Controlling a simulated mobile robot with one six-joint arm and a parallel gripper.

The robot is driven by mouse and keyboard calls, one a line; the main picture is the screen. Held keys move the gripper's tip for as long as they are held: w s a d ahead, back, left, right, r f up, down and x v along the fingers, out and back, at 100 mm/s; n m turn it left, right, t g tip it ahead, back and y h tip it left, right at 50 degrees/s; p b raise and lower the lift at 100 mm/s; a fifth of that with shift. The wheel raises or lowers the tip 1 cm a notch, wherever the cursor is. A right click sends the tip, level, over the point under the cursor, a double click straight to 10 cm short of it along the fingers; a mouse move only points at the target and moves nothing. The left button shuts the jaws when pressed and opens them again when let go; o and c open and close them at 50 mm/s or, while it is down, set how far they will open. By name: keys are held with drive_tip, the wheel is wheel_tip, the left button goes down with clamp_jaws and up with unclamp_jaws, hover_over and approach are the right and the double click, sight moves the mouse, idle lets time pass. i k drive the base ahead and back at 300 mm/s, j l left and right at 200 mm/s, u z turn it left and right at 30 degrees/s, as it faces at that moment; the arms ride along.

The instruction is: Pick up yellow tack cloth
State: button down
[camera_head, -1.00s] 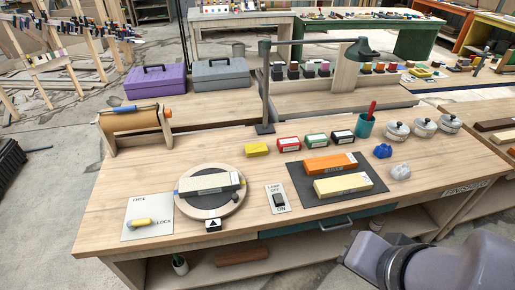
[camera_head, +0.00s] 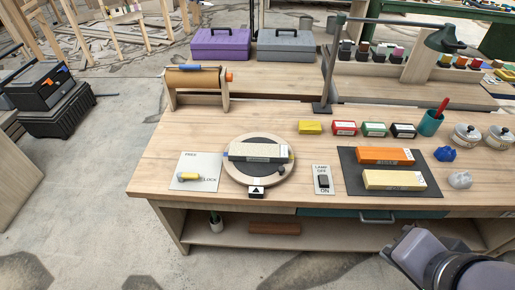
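A small yellow block-like piece (camera_head: 311,127) lies flat on the wooden workbench (camera_head: 150,165), at the left end of a row of small boxes. It is the likeliest tack cloth, but I cannot tell cloth from a block at this size. A yellow bar (camera_head: 394,180) lies on a dark mat (camera_head: 350,165), in front of an orange bar (camera_head: 385,156). Part of my arm shows at the lower right, in front of the bench. My gripper is out of view, so its opening and contents are hidden.
Red (camera_head: 344,128), green (camera_head: 374,129) and black (camera_head: 403,130) boxes stand right of the yellow piece. A lamp post (camera_head: 328,80) rises behind it. A round turntable (camera_head: 240,178) is front left. Blue (camera_head: 445,153) and white (camera_head: 460,179) lumps lie right.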

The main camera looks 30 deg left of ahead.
sight(313, 127)
drive_tip(key=i+j+z, duration=0.1)
drive_tip(key=i+j, duration=0.15)
drive_tip(key=i+j+z, duration=0.1)
drive_tip(key=j, duration=0.4)
drive_tip(key=i+j+z, duration=0.1)
drive_tip(key=i+j, duration=0.35)
drive_tip(key=j, duration=0.35)
drive_tip(key=i+l+z, duration=0.05)
